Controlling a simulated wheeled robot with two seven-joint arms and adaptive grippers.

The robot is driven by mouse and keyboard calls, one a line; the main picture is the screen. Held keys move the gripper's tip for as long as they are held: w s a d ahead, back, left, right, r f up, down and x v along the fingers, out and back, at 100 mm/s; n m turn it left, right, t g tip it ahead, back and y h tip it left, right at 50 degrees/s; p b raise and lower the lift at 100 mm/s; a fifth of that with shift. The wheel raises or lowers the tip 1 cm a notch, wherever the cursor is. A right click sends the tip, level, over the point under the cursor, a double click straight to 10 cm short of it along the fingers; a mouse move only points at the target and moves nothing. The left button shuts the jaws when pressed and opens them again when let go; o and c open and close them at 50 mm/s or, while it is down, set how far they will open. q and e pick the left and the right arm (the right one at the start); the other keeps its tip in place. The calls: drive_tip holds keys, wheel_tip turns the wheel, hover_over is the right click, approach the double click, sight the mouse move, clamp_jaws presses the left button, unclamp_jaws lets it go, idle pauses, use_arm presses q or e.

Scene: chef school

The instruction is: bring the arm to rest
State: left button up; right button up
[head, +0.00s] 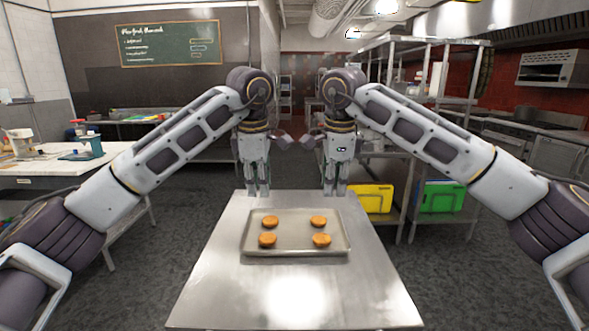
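My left gripper (259,188) hangs pointing down over the far left part of the steel table. My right gripper (334,188) hangs pointing down over the far right part of it. Both are beyond the far edge of the tray, apart from it, and neither visibly holds anything. The fingers of each gripper look a little apart, with a narrow gap between them. Both arms reach forward from the sides and bend down at the wrists.
A metal tray (296,251) with several round orange-brown pieces lies on the steel table (205,278). The near part of the table is clear. A white counter (50,168) stands at left. A shelf with a yellow board (373,198) and a green board (443,197) stands at right.

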wheel_tip(320, 180, up, 12)
drive_tip(key=p, duration=1.1)
drive_tip(key=shift+f, duration=0.15)
drive_tip(key=shift+r+p, duration=0.55)
drive_tip(key=shift+p, duration=0.05)
